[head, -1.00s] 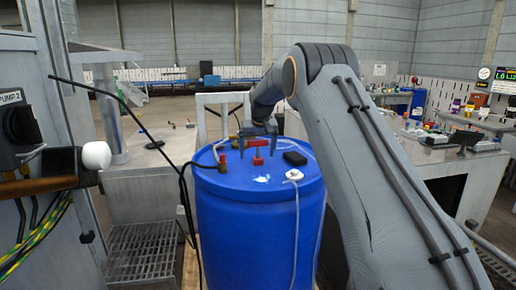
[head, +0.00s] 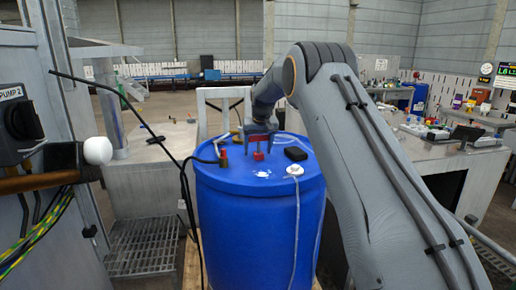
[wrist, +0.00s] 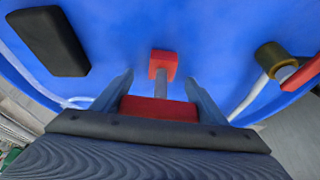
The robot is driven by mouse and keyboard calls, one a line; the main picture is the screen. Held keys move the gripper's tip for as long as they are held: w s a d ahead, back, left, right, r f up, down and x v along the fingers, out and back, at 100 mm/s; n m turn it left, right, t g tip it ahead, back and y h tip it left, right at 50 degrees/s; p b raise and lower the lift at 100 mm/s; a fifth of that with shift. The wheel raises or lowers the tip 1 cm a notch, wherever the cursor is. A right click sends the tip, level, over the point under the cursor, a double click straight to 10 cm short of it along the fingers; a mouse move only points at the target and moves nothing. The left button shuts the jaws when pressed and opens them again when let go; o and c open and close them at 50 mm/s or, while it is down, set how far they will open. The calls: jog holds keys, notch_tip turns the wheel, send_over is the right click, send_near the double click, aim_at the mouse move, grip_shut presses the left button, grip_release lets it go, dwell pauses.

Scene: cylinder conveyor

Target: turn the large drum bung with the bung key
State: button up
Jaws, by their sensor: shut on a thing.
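The blue drum (head: 240,230) stands upright in front of me. The bung key stands upright on its lid, with a red crossbar (head: 259,138), a grey shaft and a red lower block (head: 258,155). My gripper (head: 258,142) is over the lid and shut on the crossbar. In the wrist view, the fingers flank the key's crossbar (wrist: 158,108), and its shaft runs to the red block (wrist: 163,65) near the lid. The bung itself cannot be made out; I cannot tell how the key meets it.
A black box (head: 296,154) and a white fitting with a hose (head: 295,170) are on the lid's right. A brass and red hose fitting (head: 223,155) is at its left. Dark cables hang left of the drum. Benches stand on both sides.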

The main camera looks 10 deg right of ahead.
jog(key=shift+n, duration=0.5)
jog(key=r+b, duration=0.1)
jog(key=r, duration=0.5)
jog(key=r+b, duration=0.1)
jog(key=r, duration=0.2)
jog(key=shift+s+d+r+b, duration=0.3)
jog(key=shift+s+d+r, duration=0.05)
jog(key=s+d+n+g+y+p, duration=0.1)
jog(key=s+d+n+g+p, duration=0.1)
jog(key=s+n, duration=0.6)
jog(key=s+d+n+g+y+p, duration=0.2)
jog(key=s+d+n+g, duration=0.3)
jog(key=n, duration=1.2)
jog(key=shift+s+d+f+p, duration=0.3)
jog(key=shift+s+d+p, duration=0.45)
jog(key=shift+s, duration=0.85)
jog(key=shift+y, duration=0.3)
jog(key=shift+d+f+b, duration=0.1)
jog(key=shift+f+b, duration=0.75)
jog(key=shift+f, duration=1.85)
jog(key=shift+f, duration=1.2)
